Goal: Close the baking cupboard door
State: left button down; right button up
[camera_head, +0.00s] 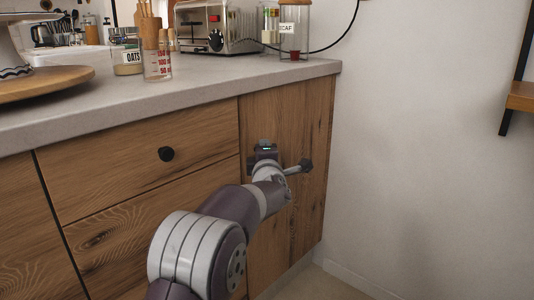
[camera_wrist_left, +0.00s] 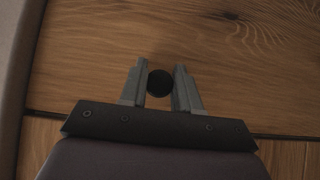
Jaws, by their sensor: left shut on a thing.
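The baking cupboard door (camera_head: 290,215) is the wooden panel at the right end of the counter front. It looks about flush with the drawer fronts beside it; a small gap would be hard to see. Its dark round knob (camera_head: 307,165) is at my left gripper (camera_head: 301,167), mostly hidden behind the fingers. In the left wrist view, the black knob (camera_wrist_left: 160,83) sits between the two grey fingers of the gripper (camera_wrist_left: 160,80), which is shut on it. The wood of the door (camera_wrist_left: 230,55) fills the background. My right gripper is in neither view.
A drawer with a black knob (camera_head: 167,153) is left of the door. The grey countertop (camera_head: 215,80) above holds a toaster (camera_head: 215,28), jars and a measuring cup (camera_head: 157,62). A white wall (camera_head: 420,150) stands right of the cupboard, with clear floor before it.

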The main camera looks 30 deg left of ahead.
pick_arm(q)
jog(key=shift+s+a+r+y, duration=0.1)
jog(key=shift+a+r+y, duration=0.35)
jog(key=shift+r, duration=0.35)
jog(key=c, duration=0.9)
grip_release()
jog(key=shift+o, duration=0.2)
jog(key=shift+f, duration=0.15)
jog(key=shift+s+d+f, duration=0.1)
jog(key=shift+f, duration=0.1)
jog(key=p+v, duration=0.4)
jog(key=v, duration=0.8)
jog(key=shift+s+d+r+h, duration=0.25)
jog(key=shift+d+h, duration=0.1)
jog(key=shift+h, duration=0.1)
